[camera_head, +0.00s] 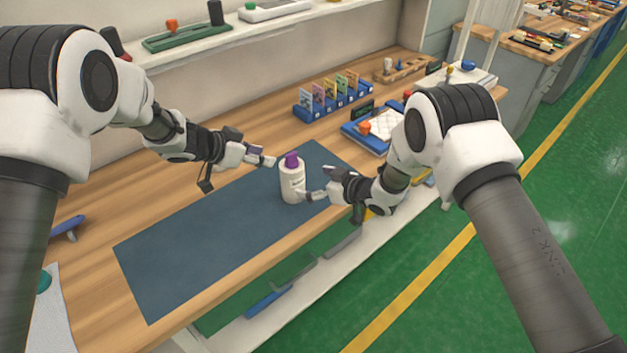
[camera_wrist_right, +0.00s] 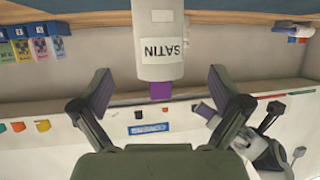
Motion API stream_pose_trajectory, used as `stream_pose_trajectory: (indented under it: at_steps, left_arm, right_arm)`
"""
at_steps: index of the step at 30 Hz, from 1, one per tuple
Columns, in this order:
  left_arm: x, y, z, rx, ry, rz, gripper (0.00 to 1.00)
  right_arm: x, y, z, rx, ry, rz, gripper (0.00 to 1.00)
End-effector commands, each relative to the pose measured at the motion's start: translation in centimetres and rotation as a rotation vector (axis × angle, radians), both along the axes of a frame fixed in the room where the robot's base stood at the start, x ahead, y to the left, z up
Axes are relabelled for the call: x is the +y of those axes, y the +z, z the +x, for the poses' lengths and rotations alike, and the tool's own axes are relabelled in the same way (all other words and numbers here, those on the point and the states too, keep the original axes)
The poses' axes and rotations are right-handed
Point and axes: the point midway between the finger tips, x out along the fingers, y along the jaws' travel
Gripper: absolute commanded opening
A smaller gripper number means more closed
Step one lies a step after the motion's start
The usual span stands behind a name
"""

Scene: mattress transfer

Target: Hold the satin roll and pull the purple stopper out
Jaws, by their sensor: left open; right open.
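The satin roll (camera_head: 292,184) is a white bottle-like cylinder standing upright on the dark blue mat. Its purple stopper (camera_head: 291,159) is seated in the top. In the right wrist view the roll (camera_wrist_right: 158,22) appears upside down with its SATIN label and purple stopper (camera_wrist_right: 160,90). My right gripper (camera_head: 314,182) is open to the right of the roll, its fingers (camera_wrist_right: 160,80) spread on both sides of it in the wrist view. My left gripper (camera_head: 262,158) is open just left of the stopper, apparently apart from it. Whether the right fingers touch the roll cannot be told.
The mat (camera_head: 190,255) is otherwise bare. A blue rack with several coloured cards (camera_head: 333,97) and a blue tray with a white pad (camera_head: 380,128) stand behind. A blue-handled item (camera_head: 68,228) lies at the left. The table's front edge is close to the mat.

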Motion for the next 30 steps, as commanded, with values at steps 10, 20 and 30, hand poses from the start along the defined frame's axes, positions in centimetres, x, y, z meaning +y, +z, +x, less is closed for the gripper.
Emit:
stream_pose_trajectory:
  at_steps: [10,20,30]
  left_arm:
    - [0.0,0.0,0.0,0.0,0.0,0.0,0.42]
    - [0.0,0.0,0.0,0.0,0.0,0.0,0.42]
    - [0.0,0.0,0.0,0.0,0.0,0.0,0.42]
  right_arm:
    - [3.5,-1.4,3.0,-0.007,0.006,-0.002,0.99]
    - [5.5,-2.6,5.0,-0.004,0.003,-0.002,0.99]
    - [5.5,-2.6,5.0,-0.003,0.003,-0.003,0.32]
